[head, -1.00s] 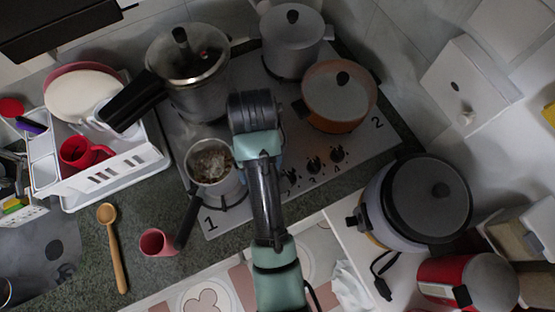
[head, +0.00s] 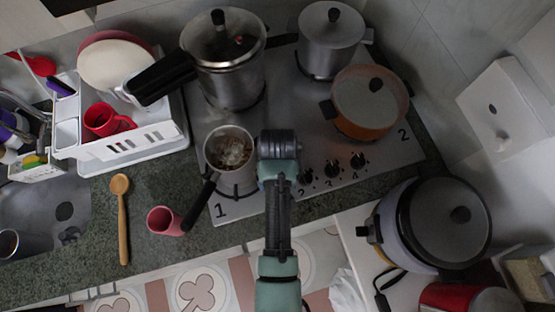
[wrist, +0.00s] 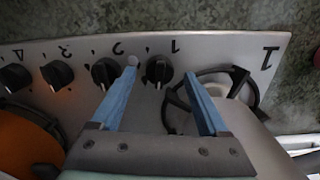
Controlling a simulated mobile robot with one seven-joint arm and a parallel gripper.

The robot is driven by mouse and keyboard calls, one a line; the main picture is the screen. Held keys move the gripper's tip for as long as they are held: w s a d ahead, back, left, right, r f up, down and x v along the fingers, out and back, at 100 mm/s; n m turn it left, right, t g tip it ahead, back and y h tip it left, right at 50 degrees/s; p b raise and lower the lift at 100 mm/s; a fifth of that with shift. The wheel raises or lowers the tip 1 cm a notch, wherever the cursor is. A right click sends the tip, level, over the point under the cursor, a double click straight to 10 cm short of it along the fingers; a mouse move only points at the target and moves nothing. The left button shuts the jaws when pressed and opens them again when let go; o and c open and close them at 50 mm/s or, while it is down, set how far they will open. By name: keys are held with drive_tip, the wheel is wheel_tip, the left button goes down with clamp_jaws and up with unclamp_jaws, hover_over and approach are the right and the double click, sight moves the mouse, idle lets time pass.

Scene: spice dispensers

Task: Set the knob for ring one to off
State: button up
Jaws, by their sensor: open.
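In the wrist view, my gripper (wrist: 160,72) is open, with two blue fingers pointing at the hob's knob row. The knob marked 2 (wrist: 105,72) is just left of the left fingertip. In the head view, my arm hides knob 1 and the fingers. Ring one's corner of the hob (head: 222,212) carries a printed 1, and a small pot (head: 229,149) stands there.
Other black knobs (head: 331,168) run to the right in the head view. A pressure cooker (head: 222,75), a grey pot (head: 331,40) and an orange pot (head: 369,100) stand on the hob. A pink cup (head: 164,221) and a wooden spoon (head: 122,220) lie on the counter.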

drive_tip(key=shift+f, duration=0.35)
clamp_jaws()
drive_tip(key=shift+r+n+p, duration=0.15)
drive_tip(key=shift+n+p, duration=0.3)
drive_tip(key=shift+n, duration=0.35)
unclamp_jaws()
